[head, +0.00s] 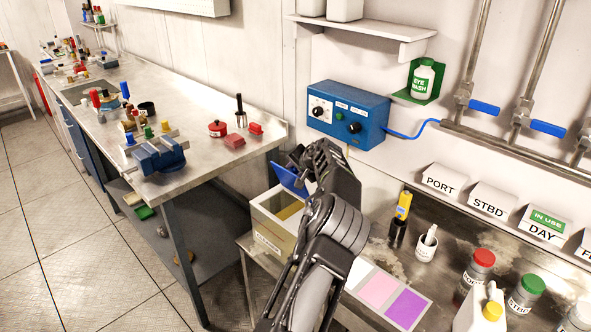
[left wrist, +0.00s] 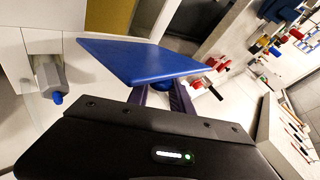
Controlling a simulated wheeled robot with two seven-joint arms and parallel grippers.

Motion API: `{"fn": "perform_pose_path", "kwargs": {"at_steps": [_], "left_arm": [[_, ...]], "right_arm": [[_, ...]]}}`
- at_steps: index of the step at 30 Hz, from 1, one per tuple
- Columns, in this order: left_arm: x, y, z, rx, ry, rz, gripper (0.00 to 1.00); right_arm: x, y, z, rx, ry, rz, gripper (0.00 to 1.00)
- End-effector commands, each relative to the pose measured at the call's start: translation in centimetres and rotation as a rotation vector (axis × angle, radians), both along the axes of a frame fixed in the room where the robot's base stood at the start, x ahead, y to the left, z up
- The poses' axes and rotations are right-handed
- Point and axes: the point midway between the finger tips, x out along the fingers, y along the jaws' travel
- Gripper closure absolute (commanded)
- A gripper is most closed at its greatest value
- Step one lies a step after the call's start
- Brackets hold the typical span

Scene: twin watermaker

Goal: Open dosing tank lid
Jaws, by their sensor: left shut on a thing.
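The dosing tank (head: 267,240) is a cream box with a label on its front, standing on the low bench left of my arm. Its blue lid (head: 286,180) is tilted up at the back of the box, and the yellowish inside shows. My left gripper (head: 299,163) is shut on the lid near its upper edge. In the left wrist view the lid is a flat blue panel (left wrist: 140,60), with the fingers (left wrist: 165,97) partly hidden behind it. The exact contact is hidden. My right gripper is not in view.
A blue control box (head: 348,115) hangs on the wall just above my gripper. A workbench (head: 200,185) with a blue vise (head: 158,155) stands to the left.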

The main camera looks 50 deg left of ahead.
Motion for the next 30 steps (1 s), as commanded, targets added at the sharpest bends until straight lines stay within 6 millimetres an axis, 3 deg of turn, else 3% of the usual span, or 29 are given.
{"fn": "perform_pose_path", "kwargs": {"at_steps": [3,4,11,22,30], "left_arm": [[0.1,0.0,0.2,0.004,-0.004,-0.003,1.0],[0.1,0.0,0.2,0.004,-0.006,-0.003,0.71],[0.1,0.0,0.1,0.002,-0.003,-0.002,0.53],[-0.1,-0.4,0.4,0.001,-0.004,-0.001,0.53],[-0.9,-3.3,2.8,0.0,-0.007,-0.003,0.53]], "right_arm": [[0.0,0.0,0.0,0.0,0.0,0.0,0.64],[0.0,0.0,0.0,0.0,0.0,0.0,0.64],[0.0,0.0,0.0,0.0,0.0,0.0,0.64],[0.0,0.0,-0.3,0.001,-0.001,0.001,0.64],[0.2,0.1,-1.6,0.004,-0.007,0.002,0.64]]}}
